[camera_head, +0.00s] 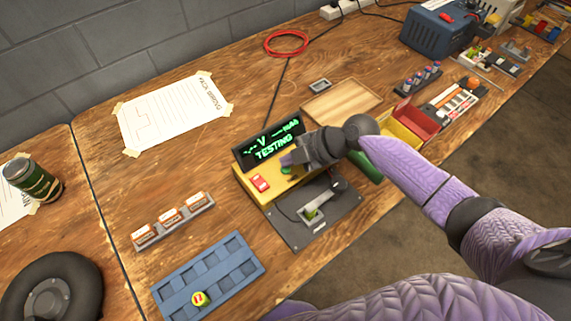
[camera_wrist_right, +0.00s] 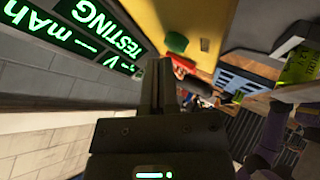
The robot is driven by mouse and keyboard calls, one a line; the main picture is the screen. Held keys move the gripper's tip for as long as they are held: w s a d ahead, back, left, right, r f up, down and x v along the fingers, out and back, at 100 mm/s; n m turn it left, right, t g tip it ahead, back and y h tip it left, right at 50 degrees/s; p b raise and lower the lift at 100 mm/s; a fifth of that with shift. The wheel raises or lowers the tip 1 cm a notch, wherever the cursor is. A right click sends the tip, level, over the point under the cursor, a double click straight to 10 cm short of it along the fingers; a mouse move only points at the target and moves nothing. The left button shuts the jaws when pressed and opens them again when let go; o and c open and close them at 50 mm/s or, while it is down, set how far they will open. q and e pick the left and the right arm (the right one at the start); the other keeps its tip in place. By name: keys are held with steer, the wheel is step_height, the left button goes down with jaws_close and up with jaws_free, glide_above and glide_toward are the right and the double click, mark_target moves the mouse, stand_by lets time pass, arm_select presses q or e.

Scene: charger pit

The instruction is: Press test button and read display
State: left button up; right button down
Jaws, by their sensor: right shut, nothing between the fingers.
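A yellow tester box (camera_head: 249,187) stands on the bench in the head view. Its black display (camera_head: 270,142) shows green text, "--- V", "--- mAh" and "TESTING". The display (camera_wrist_right: 85,30) also shows at the upper left of the right wrist view. A red switch (camera_head: 260,183) sits on the box top at left. A green button (camera_head: 287,170) is at its right, partly hidden by my right gripper. My right gripper (camera_head: 287,160) is shut and empty, with its tips over the box top by this button. Whether they touch it cannot be told. My left gripper is not in view.
A grey plate with a small fixture (camera_head: 330,222) lies in front of the tester. A rack of labelled blocks (camera_head: 147,236), a wooden tray (camera_head: 341,103) and red and yellow bins (camera_head: 416,122) stand around.

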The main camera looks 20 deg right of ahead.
mark_target(289, 168)
steer(key=shift+r, duration=0.3)
steer(key=shift+r+p, duration=0.35)
steer(key=shift+r, duration=0.05)
step_height(289, 168, up, 4)
steer(key=p, duration=0.3)
steer(key=shift+r, duration=0.15)
